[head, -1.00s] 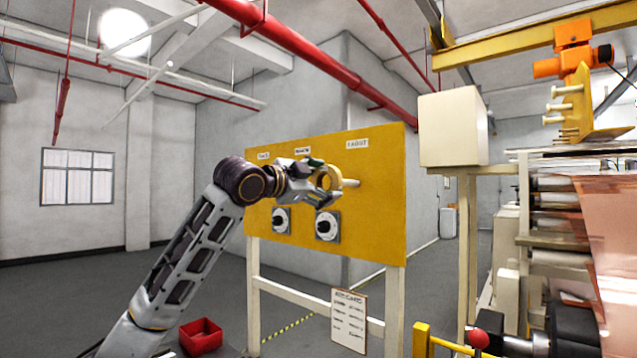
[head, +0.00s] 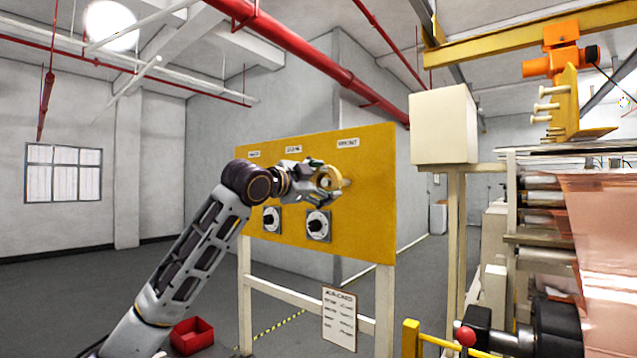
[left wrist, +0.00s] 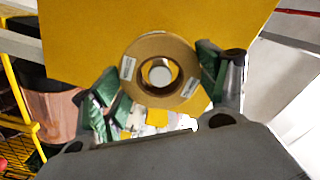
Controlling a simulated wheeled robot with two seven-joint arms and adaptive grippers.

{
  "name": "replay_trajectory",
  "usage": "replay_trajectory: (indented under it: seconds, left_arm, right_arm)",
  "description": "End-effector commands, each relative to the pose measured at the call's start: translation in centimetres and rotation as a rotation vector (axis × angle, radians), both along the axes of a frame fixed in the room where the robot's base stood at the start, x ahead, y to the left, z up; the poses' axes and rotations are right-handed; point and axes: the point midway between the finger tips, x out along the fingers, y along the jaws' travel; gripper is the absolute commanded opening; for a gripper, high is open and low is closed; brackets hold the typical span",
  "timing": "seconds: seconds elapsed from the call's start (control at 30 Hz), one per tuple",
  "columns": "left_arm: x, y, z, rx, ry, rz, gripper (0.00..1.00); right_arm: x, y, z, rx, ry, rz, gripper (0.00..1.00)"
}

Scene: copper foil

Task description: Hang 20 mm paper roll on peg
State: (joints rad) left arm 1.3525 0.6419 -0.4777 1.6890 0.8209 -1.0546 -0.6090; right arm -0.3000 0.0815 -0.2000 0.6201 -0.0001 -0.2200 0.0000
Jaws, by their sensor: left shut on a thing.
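The paper roll (head: 324,179) is a tan ring in the jaws of my left gripper (head: 318,182), in front of the upright yellow board (head: 372,215). In the left wrist view, the roll (left wrist: 133,68) sits between the two green-padded fingers of the left gripper (left wrist: 158,92). The pale round end of the peg (left wrist: 160,72) shows inside the roll's bore, slightly off centre. In the head view, a short bit of the peg (head: 346,183) shows between roll and board. The roll appears to be around the peg; exact depth is unclear. My right gripper is out of view.
Two round white fittings with black centres (head: 318,226) (head: 271,219) sit low on the board. Small labels (head: 348,142) line its top. A notice (head: 339,318) hangs below. A red bin (head: 192,336) is on the floor. Copper foil machinery (head: 600,250) stands at the right.

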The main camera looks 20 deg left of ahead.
Motion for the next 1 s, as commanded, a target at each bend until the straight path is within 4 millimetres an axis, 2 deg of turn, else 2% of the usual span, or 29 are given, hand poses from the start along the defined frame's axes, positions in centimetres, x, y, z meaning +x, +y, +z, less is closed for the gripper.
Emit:
replay_trajectory:
  seconds: [0.83, 1.0]
  left_arm:
    - [2.9, -1.0, 0.0, 0.000, 0.001, 0.000, 0.50]
    - [2.9, -1.0, -0.6, 0.000, 0.001, 0.001, 0.50]
  right_arm:
    - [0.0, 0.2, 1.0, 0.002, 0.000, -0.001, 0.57]
    - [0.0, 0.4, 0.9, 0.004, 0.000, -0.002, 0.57]
